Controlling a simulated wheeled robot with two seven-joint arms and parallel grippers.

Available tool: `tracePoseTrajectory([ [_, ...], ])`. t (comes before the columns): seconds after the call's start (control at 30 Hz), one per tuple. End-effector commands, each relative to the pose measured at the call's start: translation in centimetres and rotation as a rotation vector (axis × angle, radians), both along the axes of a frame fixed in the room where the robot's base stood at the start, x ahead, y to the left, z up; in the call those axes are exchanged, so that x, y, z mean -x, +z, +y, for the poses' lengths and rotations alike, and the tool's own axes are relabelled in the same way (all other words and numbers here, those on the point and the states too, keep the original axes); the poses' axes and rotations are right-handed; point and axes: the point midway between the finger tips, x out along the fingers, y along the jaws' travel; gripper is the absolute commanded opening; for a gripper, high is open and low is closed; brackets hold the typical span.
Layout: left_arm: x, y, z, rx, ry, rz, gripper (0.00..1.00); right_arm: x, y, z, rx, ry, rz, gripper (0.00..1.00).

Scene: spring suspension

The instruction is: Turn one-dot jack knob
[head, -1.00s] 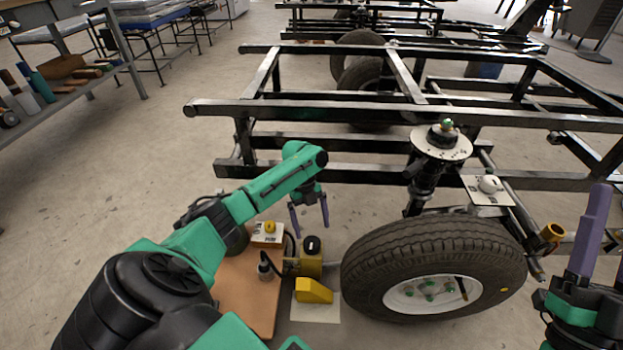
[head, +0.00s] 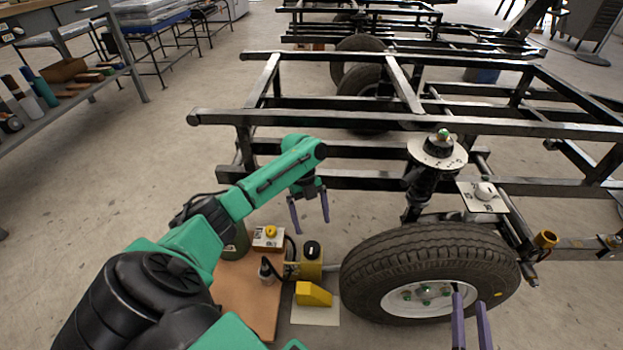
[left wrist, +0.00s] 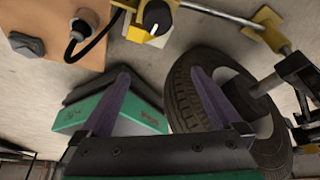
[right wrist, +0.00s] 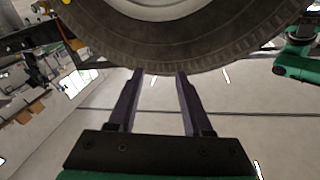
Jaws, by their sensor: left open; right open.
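A black knob (head: 312,247) sits on top of a yellow jack body (head: 311,268), left of the wheel. In the left wrist view the black knob (left wrist: 157,15) has a white mark. A yellow knob (head: 271,231) sits on a white box beside it. I cannot make out dots on either knob. My left gripper (head: 311,222) is open and empty, above and behind the black knob, not touching it. My right gripper (head: 470,298) is open and empty in front of the wheel; its fingers (right wrist: 160,76) point toward the tire.
The tire (head: 430,250) stands right of the jack, under a black frame (head: 400,116). A yellow wedge (head: 313,293) lies on a pale sheet, next to an orange-brown board (head: 247,295). A white knob (head: 484,190) sits on a plate above the tire.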

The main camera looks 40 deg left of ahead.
Motion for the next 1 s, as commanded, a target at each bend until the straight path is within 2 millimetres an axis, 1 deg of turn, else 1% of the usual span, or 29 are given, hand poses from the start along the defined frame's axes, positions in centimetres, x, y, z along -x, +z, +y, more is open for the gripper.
tracePoseTrajectory([
  [0.1,0.0,0.8,0.0,0.0,0.0,-0.001,0.99,1.8,-3.2,0.2,0.015,0.016,0.103,0.5],
  [0.2,0.0,1.4,0.0,0.0,0.0,0.0,0.99,3.5,-5.7,0.4,0.027,0.03,0.184,0.5],
  [0.4,0.0,2.4,0.0,0.0,0.0,-0.001,0.99,7.5,-10.4,0.5,0.048,0.055,0.344,0.5],
  [0.47,0.0,2.7,0.0,0.0,0.0,-0.001,0.99,8.6,-11.5,0.6,0.053,0.062,0.383,0.5],
  [0.5,0.0,3.2,0.0,0.0,0.0,-0.002,0.99,9.0,-11.6,0.6,0.057,0.066,0.402,0.5],
  [0.53,-0.1,4.2,0.1,0.0,-0.001,-0.004,0.99,9.0,-10.9,0.6,0.059,0.069,0.404,0.5],
  [0.63,0.0,5.3,0.0,-0.001,0.0,0.0,0.99,9.2,-10.7,0.6,0.067,0.076,0.422,0.5],
  [1.0,0.0,5.4,0.0,0.0,0.0,0.0,0.99,9.3,-10.8,0.7,0.07,0.079,0.426,0.5],
])
